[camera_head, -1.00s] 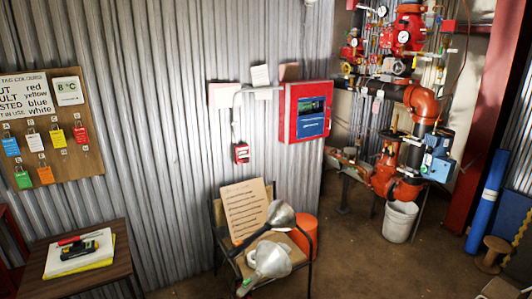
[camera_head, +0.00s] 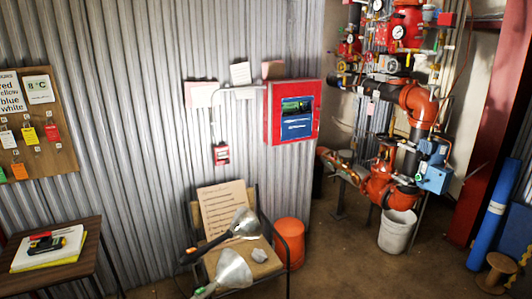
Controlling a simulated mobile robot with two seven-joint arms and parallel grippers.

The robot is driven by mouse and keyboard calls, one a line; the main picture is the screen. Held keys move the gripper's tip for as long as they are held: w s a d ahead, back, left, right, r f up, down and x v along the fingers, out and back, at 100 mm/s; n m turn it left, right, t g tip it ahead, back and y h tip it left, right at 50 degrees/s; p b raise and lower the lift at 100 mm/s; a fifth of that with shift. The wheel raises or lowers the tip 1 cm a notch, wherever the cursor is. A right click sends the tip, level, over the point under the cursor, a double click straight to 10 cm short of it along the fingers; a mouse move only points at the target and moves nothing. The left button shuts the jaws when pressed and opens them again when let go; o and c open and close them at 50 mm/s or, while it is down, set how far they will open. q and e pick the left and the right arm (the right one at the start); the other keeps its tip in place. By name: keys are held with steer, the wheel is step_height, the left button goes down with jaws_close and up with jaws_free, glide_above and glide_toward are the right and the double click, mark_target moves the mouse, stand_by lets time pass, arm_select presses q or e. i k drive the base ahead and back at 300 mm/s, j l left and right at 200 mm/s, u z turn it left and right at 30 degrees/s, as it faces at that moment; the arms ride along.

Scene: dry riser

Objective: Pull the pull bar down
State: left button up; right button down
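A small red box (camera_head: 221,154) is fixed to the corrugated metal wall, left of the large red cabinet. It looks like a pull station and has a pale marking on its front. A pale conduit rises from it and bends right towards the cabinet. The box is too small to tell its pull bar apart or the bar's position. Neither of my grippers is in view.
A side table (camera_head: 88,262) stands left. Red pipework (camera_head: 385,180) fills the right.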

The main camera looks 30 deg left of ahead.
mark_target(224, 155)
steer(key=i+l+z, duration=0.15)
steer(key=i, duration=0.25)
steer(key=i+l+z, duration=0.15)
steer(key=i+l, duration=0.2)
steer(key=i+l+z, duration=0.15)
steer(key=i, duration=0.3)
steer(key=i+j+u, duration=0.1)
steer(key=i+u, duration=0.75)
steer(key=i+l+u, duration=0.1)
steer(key=i+u, duration=0.15)
steer(key=u, duration=0.15)
steer(key=i+u, duration=0.15)
steer(key=u, duration=0.25)
steer(key=i+u, duration=0.2)
steer(key=u, duration=0.2)
steer(key=i+u, duration=0.15)
steer(key=u, duration=0.25)
steer(key=i+l+u, duration=0.15)
steer(key=u, duration=0.2)
steer(key=i+l+u, duration=0.1)
steer(key=i+u, duration=0.15)
steer(key=u, duration=0.15)
steer(key=i+l+u, duration=0.15)
steer(key=u, duration=0.2)
steer(key=i+l+u, duration=0.25)
steer(key=u, duration=0.15)
steer(key=i, duration=0.05)
